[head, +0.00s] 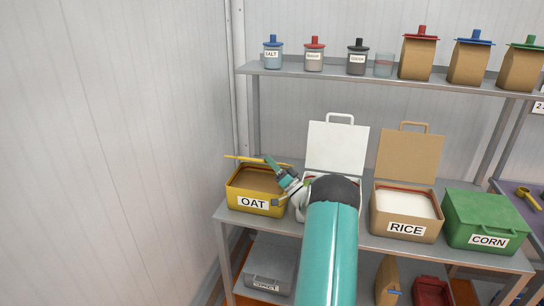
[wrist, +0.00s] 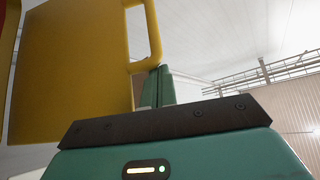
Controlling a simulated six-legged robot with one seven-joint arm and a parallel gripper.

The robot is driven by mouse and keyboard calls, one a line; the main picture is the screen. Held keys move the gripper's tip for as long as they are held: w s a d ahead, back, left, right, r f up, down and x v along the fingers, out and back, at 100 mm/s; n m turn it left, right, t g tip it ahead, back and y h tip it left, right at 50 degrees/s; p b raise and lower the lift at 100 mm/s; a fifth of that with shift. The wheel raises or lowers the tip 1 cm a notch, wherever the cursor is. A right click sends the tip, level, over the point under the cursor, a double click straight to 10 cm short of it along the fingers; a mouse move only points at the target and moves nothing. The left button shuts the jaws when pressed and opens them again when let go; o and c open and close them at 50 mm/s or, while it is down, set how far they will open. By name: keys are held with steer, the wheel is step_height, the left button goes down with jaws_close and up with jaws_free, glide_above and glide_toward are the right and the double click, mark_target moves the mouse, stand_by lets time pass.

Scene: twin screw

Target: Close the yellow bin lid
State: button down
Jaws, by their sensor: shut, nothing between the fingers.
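The yellow bin (head: 234,198), labelled OAT, stands at the left end of the middle shelf, with brown contents showing inside. Its yellow lid (head: 240,157) shows nearly edge-on as a thin strip above the bin's back, so it is not down on the rim. In the wrist view the lid (wrist: 80,60) is a broad yellow panel with a loop handle (wrist: 155,38). My gripper (head: 269,160) is shut and empty, with its tip by the lid's right end. In the wrist view my gripper's tip (wrist: 161,72) is close beside the handle's lower end; I cannot tell if they touch.
An open white-lidded bin (head: 337,147) stands right of the yellow bin, partly hidden by my arm. Further right are the open RICE bin (head: 405,227) and the closed green CORN bin (head: 487,219). An upper shelf (head: 350,78) holds jars and bags. A wall is at left.

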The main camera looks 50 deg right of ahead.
steer(key=shift+s+a+f, duration=0.15)
steer(key=shift+a+f, duration=0.1)
steer(key=shift+f, duration=0.45)
steer(key=shift+s+a+f, duration=0.15)
steer(key=shift+a+f, duration=0.15)
steer(key=shift+f, duration=0.45)
steer(key=shift+s+a+f, duration=0.15)
steer(key=shift+a+f, duration=0.1)
steer(key=shift+f, duration=0.45)
